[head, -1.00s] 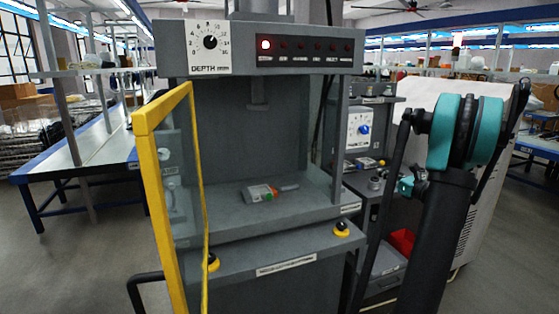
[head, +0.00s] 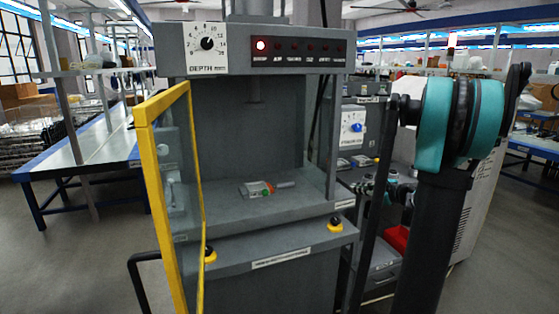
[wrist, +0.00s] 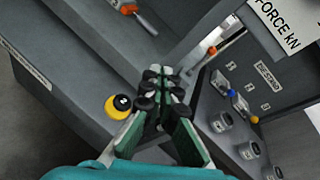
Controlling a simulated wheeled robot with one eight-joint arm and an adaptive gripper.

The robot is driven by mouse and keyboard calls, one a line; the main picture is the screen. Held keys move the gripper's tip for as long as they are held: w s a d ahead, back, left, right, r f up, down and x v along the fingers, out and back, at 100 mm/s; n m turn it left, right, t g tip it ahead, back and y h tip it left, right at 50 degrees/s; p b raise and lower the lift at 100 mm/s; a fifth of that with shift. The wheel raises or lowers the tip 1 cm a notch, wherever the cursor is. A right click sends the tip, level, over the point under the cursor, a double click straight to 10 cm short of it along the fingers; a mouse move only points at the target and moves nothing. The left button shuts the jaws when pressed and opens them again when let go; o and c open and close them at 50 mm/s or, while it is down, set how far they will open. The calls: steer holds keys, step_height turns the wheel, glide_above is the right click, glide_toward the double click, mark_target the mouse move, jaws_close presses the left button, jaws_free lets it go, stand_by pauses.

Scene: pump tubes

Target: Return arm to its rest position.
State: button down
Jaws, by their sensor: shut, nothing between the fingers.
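My arm stands at the right of the head view, with its teal and black joint (head: 460,118) raised in front of the machines. My gripper (wrist: 161,78) shows in the wrist view with its fingers together and nothing between them. It is in front of the grey press (head: 270,130), apart from the small part on the press bed. That part (head: 268,188) is grey with an orange-red and green section and lies inside the press.
The yellow-framed door (head: 150,200) of the press stands open at the left. A yellow and black button (head: 336,224) sits on the front ledge, also seen in the wrist view (wrist: 119,107). A second machine with a blue dial (head: 356,128) stands close on the right.

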steer(key=s+a+f+n+g+h, duration=0.2)
steer(key=s+a+f+n+g, duration=0.1)
steer(key=s+a+f+n, duration=0.4)
steer(key=s+a+f+n+g+h, duration=0.1)
steer(key=s+a+f+n+g, duration=0.15)
steer(key=s+a+n, duration=0.45)
steer(key=s+d+f+n+h, duration=0.1)
steer(key=s+f+n+h, duration=0.1)
steer(key=s, duration=0.4)
steer(key=s+d+f+n+g+h, duration=0.1)
steer(key=s+f+n, duration=0.2)
steer(key=s, duration=0.3)
steer(key=s+d+f+n+g+h, duration=0.1)
steer(key=s+d+f+n+h, duration=0.1)
steer(key=s+n, duration=0.2)
steer(key=s, duration=0.3)
steer(key=shift+f+n+h, duration=0.3)
steer(key=shift+f+n, duration=0.05)
steer(key=shift+n, duration=0.05)
